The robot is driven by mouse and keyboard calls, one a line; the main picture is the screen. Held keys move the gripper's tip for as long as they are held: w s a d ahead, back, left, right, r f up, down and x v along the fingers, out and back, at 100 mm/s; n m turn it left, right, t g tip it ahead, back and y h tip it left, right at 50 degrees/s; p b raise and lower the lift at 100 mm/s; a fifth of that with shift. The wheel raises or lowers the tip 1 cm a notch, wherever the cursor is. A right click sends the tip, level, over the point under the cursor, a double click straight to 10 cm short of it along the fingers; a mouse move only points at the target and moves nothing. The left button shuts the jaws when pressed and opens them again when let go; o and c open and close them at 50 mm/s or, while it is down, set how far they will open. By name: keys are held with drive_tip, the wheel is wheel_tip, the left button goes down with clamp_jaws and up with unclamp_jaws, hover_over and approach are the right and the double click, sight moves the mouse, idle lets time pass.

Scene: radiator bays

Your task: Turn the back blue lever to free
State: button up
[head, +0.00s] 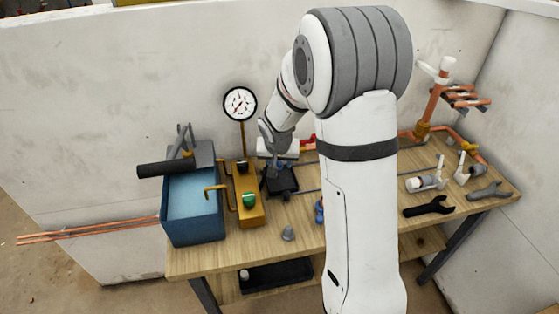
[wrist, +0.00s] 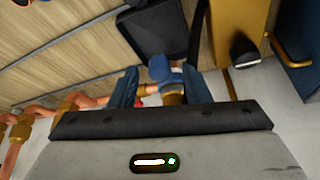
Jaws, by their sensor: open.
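The back blue lever (wrist: 160,68) sits on a brass valve body (wrist: 173,92) joined to copper pipe, in the wrist view. My gripper (wrist: 160,86) is open, with one finger on each side of the lever and valve. I cannot tell whether either finger touches the lever. In the head view my gripper (head: 277,162) is low over the back of the bench, and the back lever is hidden there. Another blue part (head: 319,211) shows nearer the front, partly hidden by my arm.
A dark tray (head: 283,182), a brass block with a green knob (head: 249,199) and a blue tank (head: 195,208) stand left. A gauge (head: 240,104) rises behind. The bench front has bare wood.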

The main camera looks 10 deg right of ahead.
drive_tip(key=shift+c, duration=0.4)
clamp_jaws()
